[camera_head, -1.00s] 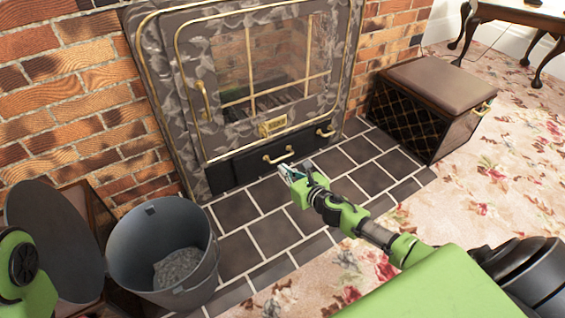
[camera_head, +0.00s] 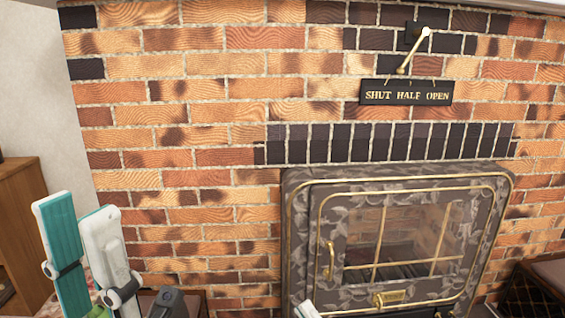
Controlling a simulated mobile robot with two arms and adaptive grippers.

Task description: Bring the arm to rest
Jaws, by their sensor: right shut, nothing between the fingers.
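My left gripper (camera_head: 77,212) is raised at the lower left, its two white fingers with teal pads pointing up and a gap between them. It is open and empty, in front of the brick wall. Of my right gripper (camera_head: 307,310), only a white fingertip shows at the bottom edge, in front of the stove. It is shut with nothing held. The rest of that arm is out of view.
The stove (camera_head: 300,240) with a glass door stands against the brick wall (camera_head: 190,120). Above it are a sign (camera_head: 406,92) and a lever (camera_head: 413,50). A wooden cabinet (camera_head: 22,225) is at the left, and a dark box (camera_head: 535,295) at the lower right.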

